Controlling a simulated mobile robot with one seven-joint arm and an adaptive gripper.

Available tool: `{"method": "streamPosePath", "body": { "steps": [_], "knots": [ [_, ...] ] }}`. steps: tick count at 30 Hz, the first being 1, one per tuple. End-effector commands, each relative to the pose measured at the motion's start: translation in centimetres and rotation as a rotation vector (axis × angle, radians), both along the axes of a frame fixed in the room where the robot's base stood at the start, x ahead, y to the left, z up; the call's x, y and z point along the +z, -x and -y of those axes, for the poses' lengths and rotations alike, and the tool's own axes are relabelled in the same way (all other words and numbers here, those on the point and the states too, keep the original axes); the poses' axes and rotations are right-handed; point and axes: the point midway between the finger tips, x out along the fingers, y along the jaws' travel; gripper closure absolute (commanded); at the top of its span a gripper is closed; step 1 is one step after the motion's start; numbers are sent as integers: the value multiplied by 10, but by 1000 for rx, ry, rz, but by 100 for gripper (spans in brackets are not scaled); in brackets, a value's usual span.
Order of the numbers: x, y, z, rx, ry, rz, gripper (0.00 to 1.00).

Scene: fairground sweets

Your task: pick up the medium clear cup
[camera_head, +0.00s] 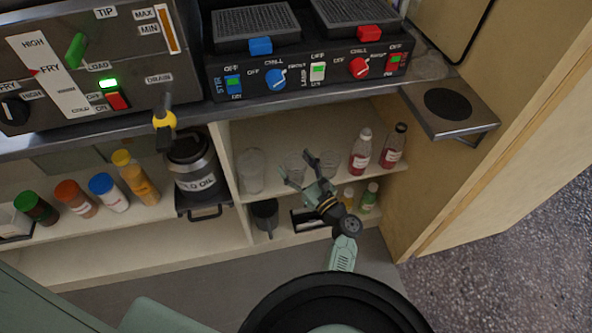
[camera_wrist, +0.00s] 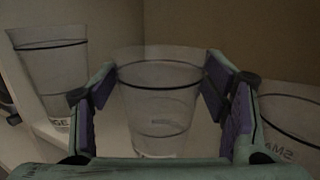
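The medium clear cup (camera_wrist: 160,105) stands upright in the middle of the wrist view, with a dark line below its rim. My gripper (camera_wrist: 163,84) is open, with one finger on each side of this cup. Small gaps seem to show between the pads and the cup wall; contact cannot be made out. In the head view the medium cup (camera_head: 294,163) is on the upper shelf, partly behind my gripper (camera_head: 299,168). The label on the cup is too dim to read.
The large cup (camera_wrist: 52,68) stands close on the left and the small cup (camera_wrist: 292,125) close on the right. Red bottles (camera_head: 361,151) stand farther right on the shelf (camera_head: 290,130). A counter with controls overhangs the shelf. A divider (camera_head: 226,165) bounds it on the left.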

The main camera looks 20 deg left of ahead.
Motion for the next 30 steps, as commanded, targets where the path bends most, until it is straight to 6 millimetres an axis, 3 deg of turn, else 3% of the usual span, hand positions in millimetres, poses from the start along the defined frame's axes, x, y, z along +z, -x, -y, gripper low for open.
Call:
{"method": "streamPosePath", "body": {
  "steps": [10,19,23,30],
  "knots": [
    [0,0,0,0,0,0,56],
    [3,0,0,0,0,1,56],
    [19,0,0,1,-1,4,56],
    [68,0,1,-1,0,6,56]
  ]
}}
